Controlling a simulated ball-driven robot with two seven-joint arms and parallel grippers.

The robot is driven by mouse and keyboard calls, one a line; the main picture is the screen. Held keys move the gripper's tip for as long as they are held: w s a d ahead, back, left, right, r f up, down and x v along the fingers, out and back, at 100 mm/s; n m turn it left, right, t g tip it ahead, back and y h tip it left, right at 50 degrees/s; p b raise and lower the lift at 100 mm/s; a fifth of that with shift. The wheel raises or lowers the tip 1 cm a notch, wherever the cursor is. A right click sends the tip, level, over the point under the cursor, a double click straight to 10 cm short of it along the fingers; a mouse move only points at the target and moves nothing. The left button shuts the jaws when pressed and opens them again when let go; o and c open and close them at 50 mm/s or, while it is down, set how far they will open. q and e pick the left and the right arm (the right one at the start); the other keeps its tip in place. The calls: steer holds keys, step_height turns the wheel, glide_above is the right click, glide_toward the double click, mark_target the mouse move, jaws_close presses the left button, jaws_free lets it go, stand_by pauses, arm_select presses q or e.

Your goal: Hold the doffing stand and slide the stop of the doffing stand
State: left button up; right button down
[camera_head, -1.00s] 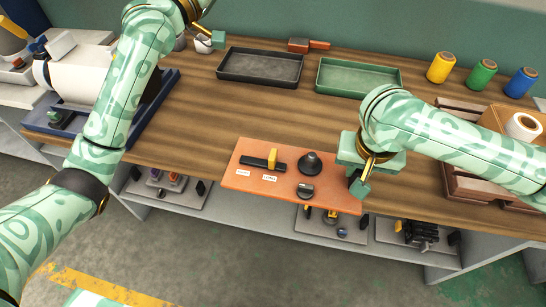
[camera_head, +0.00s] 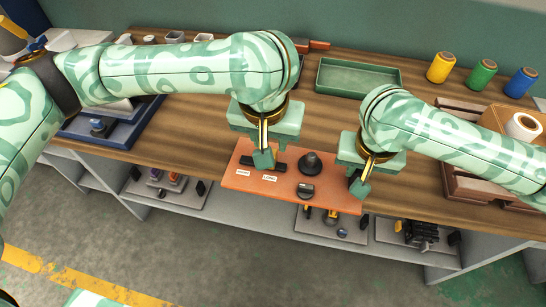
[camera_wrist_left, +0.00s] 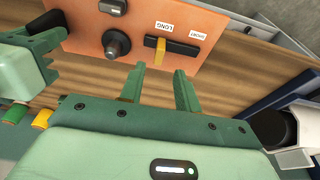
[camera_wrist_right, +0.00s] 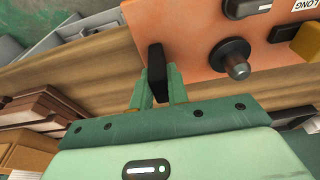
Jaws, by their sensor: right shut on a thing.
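The doffing stand is an orange board (camera_head: 290,192) lying at the front of the wooden table. It carries a black rail (camera_wrist_left: 187,48) with a yellow stop (camera_wrist_left: 160,50) at its LONG-label end, and a black knob (camera_wrist_left: 117,43). The left gripper hides the stop in the head view. My left gripper (camera_head: 264,160) is above the rail; in the left wrist view (camera_wrist_left: 158,80) its fingers are open, pointing at the stop, with nothing between them. My right gripper (camera_wrist_right: 158,90) is shut on a black upright handle (camera_wrist_right: 157,68) at the stand's right edge.
A green tray (camera_head: 358,77) and yellow, green and blue spools (camera_head: 482,76) stand at the back. A lower shelf (camera_head: 390,232) with small parts is below the table edge. Bare table lies left of the stand.

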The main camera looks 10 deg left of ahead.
mark_target(248, 159)
arm_select(q)
steer(key=x, duration=0.8)
steer(key=shift+f, duration=0.25)
jaws_close()
stand_by(1.1)
steer(key=shift+w, duration=0.1)
steer(key=shift+a, duration=2.95)
steer(key=shift+o, duration=0.6)
jaws_free()
